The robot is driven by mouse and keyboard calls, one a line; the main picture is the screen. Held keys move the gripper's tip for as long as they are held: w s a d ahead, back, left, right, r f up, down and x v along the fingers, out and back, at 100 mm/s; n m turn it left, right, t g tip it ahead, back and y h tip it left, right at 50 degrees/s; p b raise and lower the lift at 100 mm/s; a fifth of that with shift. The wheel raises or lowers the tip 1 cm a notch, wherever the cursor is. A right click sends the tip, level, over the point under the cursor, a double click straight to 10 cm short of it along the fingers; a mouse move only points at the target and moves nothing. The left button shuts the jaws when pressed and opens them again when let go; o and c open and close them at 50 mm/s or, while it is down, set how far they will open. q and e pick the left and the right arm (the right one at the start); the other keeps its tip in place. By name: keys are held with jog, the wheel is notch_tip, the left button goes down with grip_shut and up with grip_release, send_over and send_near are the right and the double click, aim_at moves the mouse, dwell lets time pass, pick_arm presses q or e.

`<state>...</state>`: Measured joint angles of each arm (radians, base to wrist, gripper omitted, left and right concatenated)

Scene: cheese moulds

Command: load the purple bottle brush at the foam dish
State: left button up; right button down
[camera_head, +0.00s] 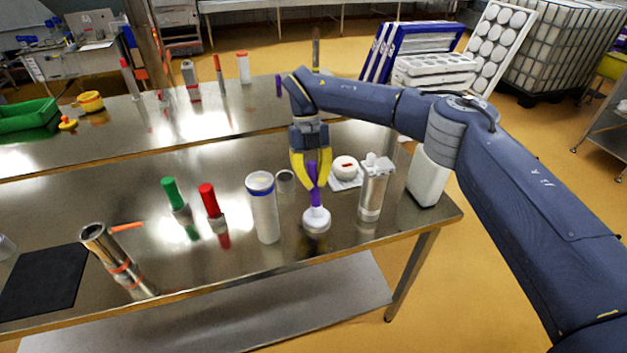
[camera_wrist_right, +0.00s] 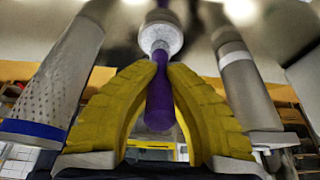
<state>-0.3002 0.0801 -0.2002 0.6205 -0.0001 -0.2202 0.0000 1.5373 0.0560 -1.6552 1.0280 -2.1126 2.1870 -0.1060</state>
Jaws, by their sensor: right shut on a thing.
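My right gripper (camera_head: 314,184) is shut on the purple bottle brush (camera_head: 315,198), its yellow fingers around the handle. The brush is upright with its white round end (camera_head: 316,220) down, close to the steel table; I cannot tell whether it touches. In the right wrist view the purple handle (camera_wrist_right: 159,100) stands between the yellow fingers (camera_wrist_right: 163,70). My left gripper is not in view.
A white cylinder with a blue rim (camera_head: 264,212) stands close left of the brush. A metal canister (camera_head: 372,192) and a white jug (camera_head: 427,180) stand to the right. Red (camera_head: 209,200) and green (camera_head: 172,192) handled items and a black mat (camera_head: 42,285) are farther left.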

aim_at(313, 169)
jog(key=shift+r, duration=0.1)
jog(key=shift+r, duration=3.4)
